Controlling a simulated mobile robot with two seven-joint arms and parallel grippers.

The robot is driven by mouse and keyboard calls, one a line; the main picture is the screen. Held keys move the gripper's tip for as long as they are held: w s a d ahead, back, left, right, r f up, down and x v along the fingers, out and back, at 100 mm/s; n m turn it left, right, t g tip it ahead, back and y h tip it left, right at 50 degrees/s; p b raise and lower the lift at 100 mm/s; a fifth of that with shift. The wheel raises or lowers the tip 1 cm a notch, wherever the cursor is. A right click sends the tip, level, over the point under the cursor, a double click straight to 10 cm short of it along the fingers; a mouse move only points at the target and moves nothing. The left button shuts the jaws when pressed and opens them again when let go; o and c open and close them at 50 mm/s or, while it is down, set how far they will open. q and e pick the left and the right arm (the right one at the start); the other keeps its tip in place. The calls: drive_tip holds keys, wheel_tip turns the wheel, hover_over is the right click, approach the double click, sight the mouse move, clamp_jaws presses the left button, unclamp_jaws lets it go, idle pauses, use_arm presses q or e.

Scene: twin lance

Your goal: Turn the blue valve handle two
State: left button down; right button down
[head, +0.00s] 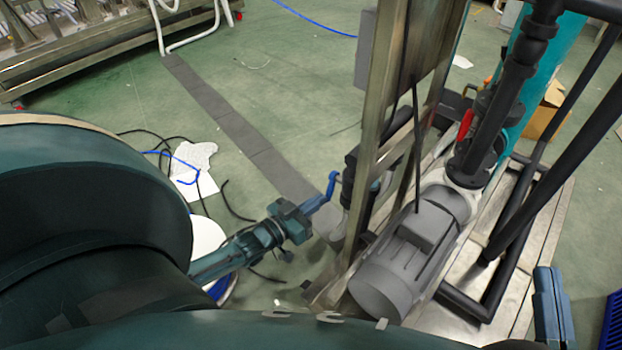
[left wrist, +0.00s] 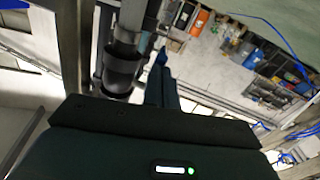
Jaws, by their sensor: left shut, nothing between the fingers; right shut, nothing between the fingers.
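The blue valve handle (head: 332,186) is on a dark pipe fitting beside the metal frame, near the middle of the head view. My left gripper (head: 316,204) comes in from the left. Its fingers are shut with nothing between them, and their tips are close to the handle. I cannot tell whether they touch it. In the left wrist view the left fingers (left wrist: 162,88) are close together, beside a dark pipe fitting. My right gripper (head: 552,300) shows at the lower right of the head view, shut and away from the handle.
A grey pump motor (head: 415,250) lies on a metal base to the right of the handle. Upright metal posts (head: 372,120) and black pipes (head: 503,95) stand close by. Cables and a white sheet (head: 195,165) lie on the green floor to the left.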

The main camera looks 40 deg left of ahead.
use_arm(q)
drive_tip(key=shift+w+d+f, duration=0.1)
drive_tip(key=shift+w+f, duration=0.65)
drive_tip(key=shift+w, duration=0.25)
use_arm(e)
drive_tip(key=shift+r, duration=0.1)
use_arm(q)
drive_tip(key=shift+w, duration=0.1)
use_arm(e)
drive_tip(key=shift+r, duration=0.1)
